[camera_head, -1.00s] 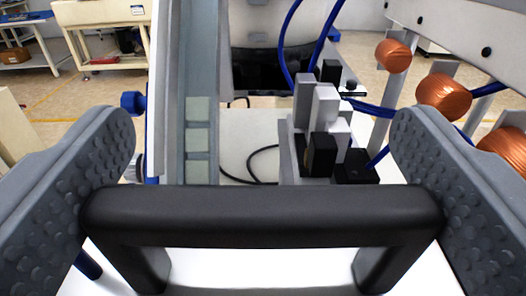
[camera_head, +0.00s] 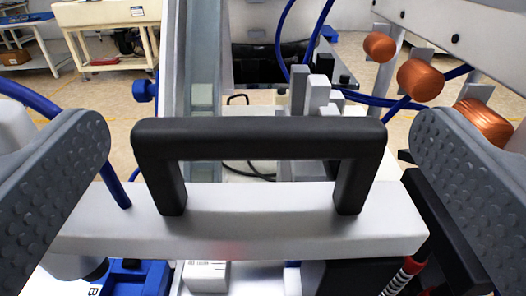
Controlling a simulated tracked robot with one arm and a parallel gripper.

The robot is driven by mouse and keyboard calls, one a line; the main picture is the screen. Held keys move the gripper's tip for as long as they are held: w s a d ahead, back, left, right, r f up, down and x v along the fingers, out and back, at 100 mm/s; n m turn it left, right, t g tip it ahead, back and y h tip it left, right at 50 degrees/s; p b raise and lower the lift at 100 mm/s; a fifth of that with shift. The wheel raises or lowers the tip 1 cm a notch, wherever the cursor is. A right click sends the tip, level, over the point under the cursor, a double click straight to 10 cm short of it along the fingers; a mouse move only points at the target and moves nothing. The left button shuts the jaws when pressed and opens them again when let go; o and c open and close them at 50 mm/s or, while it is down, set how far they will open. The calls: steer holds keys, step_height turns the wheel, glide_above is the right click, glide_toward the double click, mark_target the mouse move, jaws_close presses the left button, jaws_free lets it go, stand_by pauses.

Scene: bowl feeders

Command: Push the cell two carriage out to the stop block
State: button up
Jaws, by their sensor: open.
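A black bridge-shaped handle (camera_head: 258,137) stands on a white bar (camera_head: 270,232) in the middle of the head view; I take these to be part of the carriage, but no cell number shows. My gripper (camera_head: 260,140) is open, with one grey studded finger at the left edge and one at the right. The handle lies between the fingers in the picture, with a clear gap on each side, and neither finger touches it. I cannot tell which part is the stop block.
A grey rail (camera_head: 203,60) runs away behind the handle. Small grey and black blocks (camera_head: 318,95) stand beyond it. Copper-coloured cylinders (camera_head: 420,80) line the right, and blue hoses cross both sides. Worktables (camera_head: 108,35) stand far left.

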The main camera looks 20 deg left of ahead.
steer(key=shift+s+d+f, duration=0.15)
steer(key=shift+s+d, duration=0.05)
steer(key=shift+s, duration=0.3)
steer(key=b+v, duration=0.1)
steer(key=v, duration=0.8)
steer(key=shift+w+d, duration=0.1)
steer(key=shift+d, duration=0.05)
